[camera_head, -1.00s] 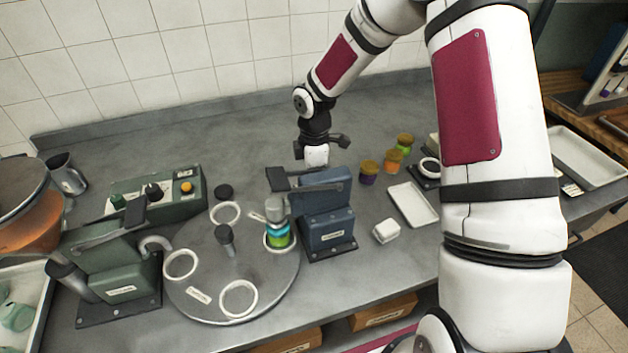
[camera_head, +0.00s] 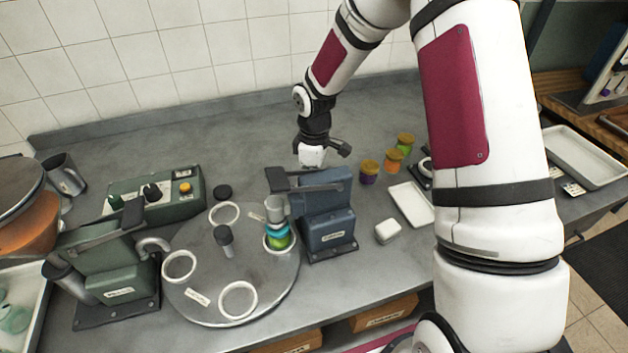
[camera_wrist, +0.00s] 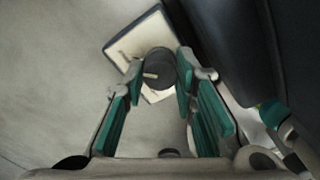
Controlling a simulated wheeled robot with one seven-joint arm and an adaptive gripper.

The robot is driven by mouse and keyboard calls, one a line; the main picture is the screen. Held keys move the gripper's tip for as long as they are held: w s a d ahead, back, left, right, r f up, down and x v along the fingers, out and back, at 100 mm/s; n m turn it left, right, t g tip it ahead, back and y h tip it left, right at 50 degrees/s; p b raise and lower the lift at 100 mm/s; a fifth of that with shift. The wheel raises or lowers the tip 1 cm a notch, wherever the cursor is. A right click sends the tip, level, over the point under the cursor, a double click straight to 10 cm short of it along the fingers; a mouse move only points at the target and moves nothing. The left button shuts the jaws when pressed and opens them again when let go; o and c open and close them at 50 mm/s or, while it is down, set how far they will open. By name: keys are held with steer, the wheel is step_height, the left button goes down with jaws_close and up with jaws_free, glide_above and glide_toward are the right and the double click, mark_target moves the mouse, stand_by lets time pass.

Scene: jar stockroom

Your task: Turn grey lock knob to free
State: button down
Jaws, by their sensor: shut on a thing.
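The grey lock knob (camera_wrist: 160,68) is a dark round knob with a pale pointer mark, on a small cream plate with a dark border (camera_wrist: 127,42). In the wrist view, my gripper (camera_wrist: 158,75) has its green-padded fingers on either side of the knob, shut on it at the fingertips. In the head view, my gripper (camera_head: 312,156) points down just behind the blue press (camera_head: 326,208). The press hides the fingertips and the knob there. I cannot read which setting the pointer marks.
A grey turntable (camera_head: 215,285) with white rings stands in front, with a green-and-teal jar (camera_head: 278,238) beside the press. A green machine (camera_head: 120,265) is at left. Several lidded jars (camera_head: 393,160) and a white tray (camera_head: 412,203) stand to the right.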

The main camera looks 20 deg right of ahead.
steer(key=c, duration=1.6)
jaws_free()
steer(key=shift+o, duration=0.2)
step_height(320, 180, up, 12)
steer(key=shift+r, duration=0.1)
